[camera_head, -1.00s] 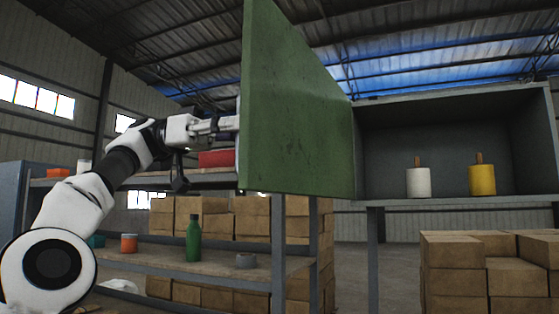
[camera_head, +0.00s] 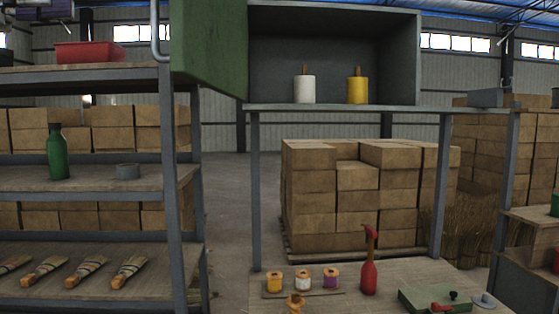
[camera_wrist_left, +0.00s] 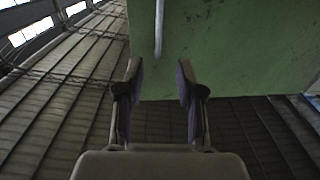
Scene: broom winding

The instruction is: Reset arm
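My left gripper (camera_wrist_left: 159,72) is open and empty in the left wrist view, its two fingers apart. The green cabinet door (camera_wrist_left: 230,50) is beyond the fingers, and its pale bar handle (camera_wrist_left: 158,30) stands ahead of the gap, apart from the fingers. In the head view the green door (camera_head: 208,50) stands open at the cabinet's left side, with the handle (camera_head: 154,30) at its left edge. Dark parts at the top left corner there may be my left gripper, mostly cut off. My right gripper is not in view.
The open cabinet (camera_head: 335,55) holds a white roll (camera_head: 304,89) and a yellow roll (camera_head: 357,90). The left shelf carries a red bin (camera_head: 95,52), a green bottle (camera_head: 57,155) and brushes. Spools and a red spray bottle (camera_head: 369,275) stand on the lower table. Stacked boxes (camera_head: 335,210) fill the back.

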